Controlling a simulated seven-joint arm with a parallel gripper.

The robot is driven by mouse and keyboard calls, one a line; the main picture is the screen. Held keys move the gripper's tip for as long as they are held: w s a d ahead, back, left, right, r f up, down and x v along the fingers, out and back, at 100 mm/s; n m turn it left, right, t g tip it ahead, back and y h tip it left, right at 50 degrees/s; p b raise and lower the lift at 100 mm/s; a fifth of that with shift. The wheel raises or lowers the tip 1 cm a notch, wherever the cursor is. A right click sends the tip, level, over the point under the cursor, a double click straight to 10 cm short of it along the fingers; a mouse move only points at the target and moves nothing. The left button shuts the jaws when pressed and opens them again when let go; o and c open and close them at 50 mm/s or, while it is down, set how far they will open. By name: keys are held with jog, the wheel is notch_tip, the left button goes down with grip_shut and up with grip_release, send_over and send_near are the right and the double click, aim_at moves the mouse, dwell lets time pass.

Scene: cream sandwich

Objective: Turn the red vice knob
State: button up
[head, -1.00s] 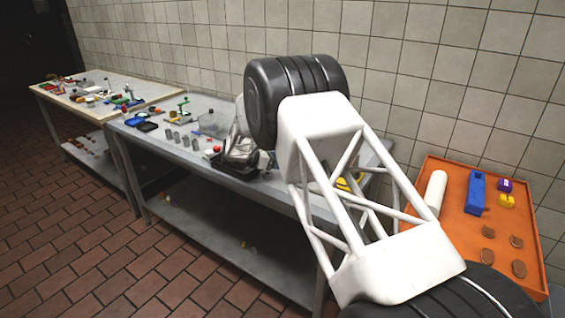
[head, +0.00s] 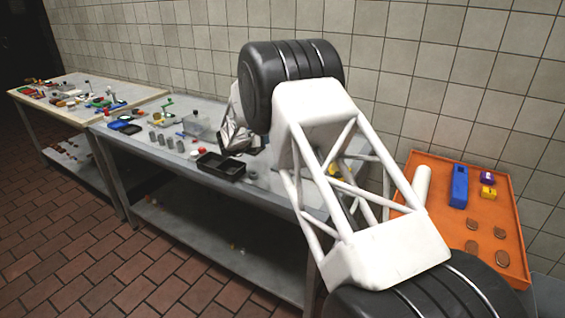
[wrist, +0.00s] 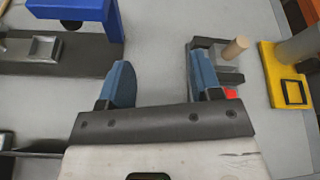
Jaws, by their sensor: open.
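My gripper (wrist: 162,78) is open, with two blue-tipped fingers apart and bare grey tabletop between them. In the wrist view, a small red piece (wrist: 231,93) shows just right of the right finger, partly hidden by it. It sits by a black and grey device (wrist: 230,75) with a wooden peg standing on it; this may be the vice with its red knob, but I cannot tell for sure. The right finger overlaps this device in the picture; contact is unclear.
A blue upright on a black base (wrist: 75,50) stands left of the fingers. A yellow block (wrist: 283,78) with a grey cylinder stands right. A black tray (head: 221,167) lies near the grey table's (head: 170,180) front edge. An orange tray (head: 508,230) is at right.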

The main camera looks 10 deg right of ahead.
jog(key=w+a+r+n+t+y, duration=0.25)
jog(key=w+n+y, duration=0.25)
jog(key=n, duration=0.6)
jog(key=s+d+n+g+y, duration=0.1)
jog(key=s+d+n+g, duration=0.2)
jog(key=n, duration=0.6)
jog(key=s+d+n+g+y, duration=0.2)
jog(key=s+d+n+g, duration=0.1)
jog(key=n, duration=0.6)
jog(key=s+d+f+n+g+y, duration=0.1)
jog(key=s+d+n+g+y, duration=0.1)
jog(key=s+n+g, duration=0.3)
jog(key=shift+s+d+n, duration=0.35)
jog(key=shift+s+n, duration=0.2)
jog(key=shift+n, duration=0.65)
jog(key=shift+s+d+n, duration=0.35)
jog(key=shift+s+n, duration=0.15)
jog(key=shift+n, duration=0.7)
jog(key=shift+s+d+r+n+g, duration=0.1)
jog(key=shift+s+d+n+g, duration=0.2)
jog(key=shift+s+d+g, duration=0.15)
jog(key=shift+f, duration=3.9)
